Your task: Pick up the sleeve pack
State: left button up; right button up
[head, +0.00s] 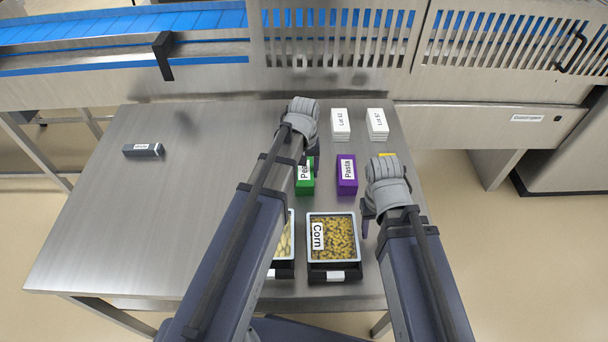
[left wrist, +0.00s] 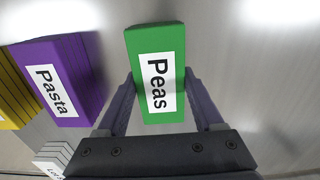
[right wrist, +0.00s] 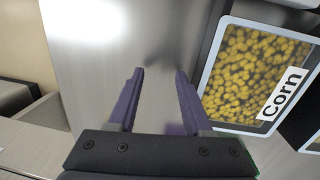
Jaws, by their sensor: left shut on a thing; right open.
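The green sleeve pack labelled Peas (head: 305,181) is partly hidden by my left arm in the head view. In the left wrist view the Peas pack (left wrist: 157,58) lies between the fingers of my left gripper (left wrist: 160,82), which is shut on it. I cannot tell whether it is clear of the table. A purple Pasta pack (head: 347,175) stands just to its right, apart from it. A yellow pack (head: 387,155) is mostly hidden behind my right gripper. My right gripper (right wrist: 160,73) is open and empty above bare table, beside the Corn tray (right wrist: 207,100).
The Corn tray (head: 310,262) sits in a black holder at the table's front, with another tray (head: 285,268) partly hidden beside it. Two white stacks (head: 341,124) (head: 377,124) stand at the back. A small dark block (head: 143,150) lies left. The table's left half (head: 130,220) is mostly clear.

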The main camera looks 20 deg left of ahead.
aim_at(304, 170)
pick_arm(q)
grip_shut()
jog(key=shift+r, duration=0.1)
pick_arm(e)
jog(key=shift+r, duration=0.1)
pick_arm(q)
notch_tip(304, 170, up, 10)
jog(key=p, duration=1)
pick_arm(e)
notch_tip(304, 170, up, 10)
